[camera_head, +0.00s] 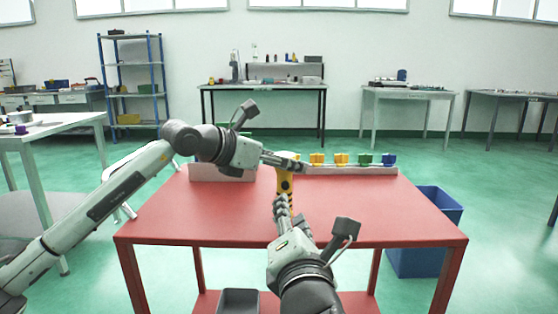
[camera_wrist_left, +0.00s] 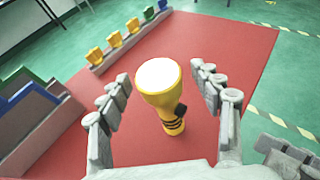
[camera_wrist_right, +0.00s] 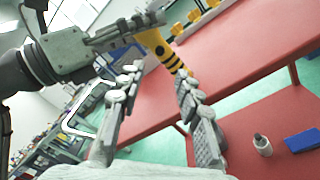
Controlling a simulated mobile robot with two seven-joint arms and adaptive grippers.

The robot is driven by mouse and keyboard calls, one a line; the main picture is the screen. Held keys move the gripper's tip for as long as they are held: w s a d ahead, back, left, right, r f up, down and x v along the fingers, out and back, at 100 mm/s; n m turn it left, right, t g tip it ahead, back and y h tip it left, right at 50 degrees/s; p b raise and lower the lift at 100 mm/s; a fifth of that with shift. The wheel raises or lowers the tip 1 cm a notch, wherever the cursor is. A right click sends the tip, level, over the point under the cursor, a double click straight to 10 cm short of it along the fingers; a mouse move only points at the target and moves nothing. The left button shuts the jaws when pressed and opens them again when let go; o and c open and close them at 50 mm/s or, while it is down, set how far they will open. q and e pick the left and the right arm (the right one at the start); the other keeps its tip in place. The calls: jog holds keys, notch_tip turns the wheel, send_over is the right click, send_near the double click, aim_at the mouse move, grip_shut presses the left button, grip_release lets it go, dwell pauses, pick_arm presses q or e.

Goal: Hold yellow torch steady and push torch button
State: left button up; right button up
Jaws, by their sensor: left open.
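The yellow torch (camera_head: 285,184) stands upright on the red table, with black stripes low on its body. In the left wrist view the torch (camera_wrist_left: 162,98) shows its white lens on top and a black button (camera_wrist_left: 180,110) on its right side. My left gripper (camera_head: 290,160) is open at the torch's upper part; its fingers (camera_wrist_left: 160,74) lie on both sides with gaps visible. My right gripper (camera_head: 280,205) is in front of the torch in the head view. In the right wrist view its fingers (camera_wrist_right: 156,78) are apart and empty, with the torch (camera_wrist_right: 160,47) beyond them.
The red table (camera_head: 220,215) is mostly bare. A pale rack with yellow, green and blue pieces (camera_head: 340,159) stands along its back edge. A grey-walled holder (camera_head: 222,174) stands at back left. A blue bin (camera_head: 415,262) is right of the table. A small bottle (camera_wrist_right: 261,145) stands below.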

pick_arm(q)
jog(key=c, duration=1.4)
pick_arm(e)
grip_shut()
dwell(0.5)
